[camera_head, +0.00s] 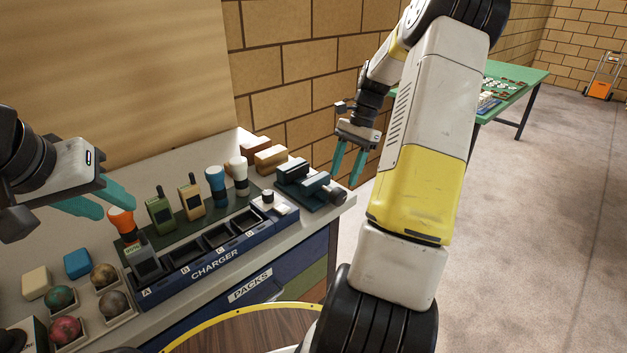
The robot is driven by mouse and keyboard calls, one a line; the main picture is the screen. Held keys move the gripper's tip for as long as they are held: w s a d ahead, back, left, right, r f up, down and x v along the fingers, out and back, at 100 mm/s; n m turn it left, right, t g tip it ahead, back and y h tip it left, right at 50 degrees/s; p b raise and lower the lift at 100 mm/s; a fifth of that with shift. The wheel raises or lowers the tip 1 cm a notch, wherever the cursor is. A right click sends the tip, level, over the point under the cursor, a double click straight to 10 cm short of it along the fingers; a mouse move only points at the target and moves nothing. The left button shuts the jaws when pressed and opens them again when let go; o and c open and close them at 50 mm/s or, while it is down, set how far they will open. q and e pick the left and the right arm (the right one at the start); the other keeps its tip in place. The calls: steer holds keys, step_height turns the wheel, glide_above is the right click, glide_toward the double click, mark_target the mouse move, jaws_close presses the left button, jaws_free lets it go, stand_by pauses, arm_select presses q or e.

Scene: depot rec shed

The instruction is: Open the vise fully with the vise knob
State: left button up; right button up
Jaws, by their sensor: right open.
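The dark teal vise (296,175) sits at the right end of the bench, near its corner. Its dark round knob (338,196) faces right, toward the bench edge. My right gripper (347,179) is open and empty, with its teal fingers pointing down just behind and above the knob. It looks apart from the knob, though the exact gap is hard to judge. My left gripper (117,210) is at the far left, near an orange-topped torch (122,222). The gap between the vise jaws is hard to make out.
The blue charger rack (215,257) stands left of the vise, with radios and torches behind it. Wood blocks (271,158) lie behind the vise. Several balls in trays are at the left. A green table (515,85) stands farther back. Floor right of the bench is clear.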

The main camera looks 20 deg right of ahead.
mark_target(339, 189)
steer(key=x, duration=0.6)
steer(key=shift+f, duration=0.15)
steer(key=shift+c, duration=0.4)
jaws_close()
